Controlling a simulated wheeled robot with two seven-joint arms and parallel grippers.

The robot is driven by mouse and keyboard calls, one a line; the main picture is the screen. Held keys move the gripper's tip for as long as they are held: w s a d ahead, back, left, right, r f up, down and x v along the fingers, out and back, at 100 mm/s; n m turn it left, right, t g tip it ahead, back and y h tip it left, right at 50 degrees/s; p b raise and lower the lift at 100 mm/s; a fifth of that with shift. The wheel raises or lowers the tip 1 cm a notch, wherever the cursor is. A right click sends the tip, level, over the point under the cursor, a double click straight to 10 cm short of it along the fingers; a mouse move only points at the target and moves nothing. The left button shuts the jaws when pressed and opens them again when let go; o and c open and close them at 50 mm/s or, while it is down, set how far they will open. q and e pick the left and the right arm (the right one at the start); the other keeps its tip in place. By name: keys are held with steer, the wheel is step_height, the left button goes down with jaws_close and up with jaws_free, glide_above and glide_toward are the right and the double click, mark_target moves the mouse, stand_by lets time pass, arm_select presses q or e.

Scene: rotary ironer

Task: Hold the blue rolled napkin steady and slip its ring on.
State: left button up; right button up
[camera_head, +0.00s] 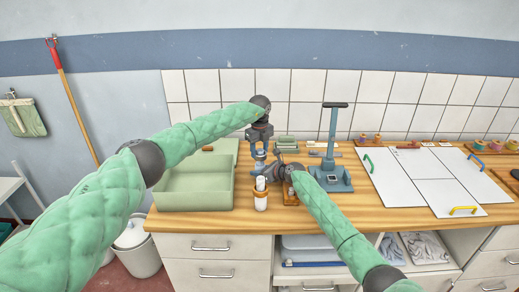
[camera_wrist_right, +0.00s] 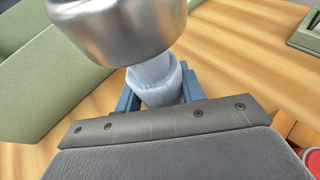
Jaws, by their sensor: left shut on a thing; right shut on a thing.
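The light blue rolled napkin (camera_wrist_right: 162,88) is between the blue fingers of my right gripper (camera_wrist_right: 160,92) in the right wrist view. A shiny silver ring (camera_wrist_right: 115,28) fills the top of that view and covers the napkin's upper end; I cannot tell whether it is around the napkin or in front of it. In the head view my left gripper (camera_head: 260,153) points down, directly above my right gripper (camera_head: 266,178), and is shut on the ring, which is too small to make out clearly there. My right gripper is shut on the napkin, coming in from the right.
A green tray (camera_head: 195,196) stands close on the left. A white cylinder with a brown band (camera_head: 261,203) stands just below the grippers. A blue stand with an upright lever (camera_head: 331,172) is to the right. White boards (camera_head: 425,175) lie farther right.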

arm_select(q)
steer(key=o, duration=1.7)
steer(key=shift+r, duration=5.6)
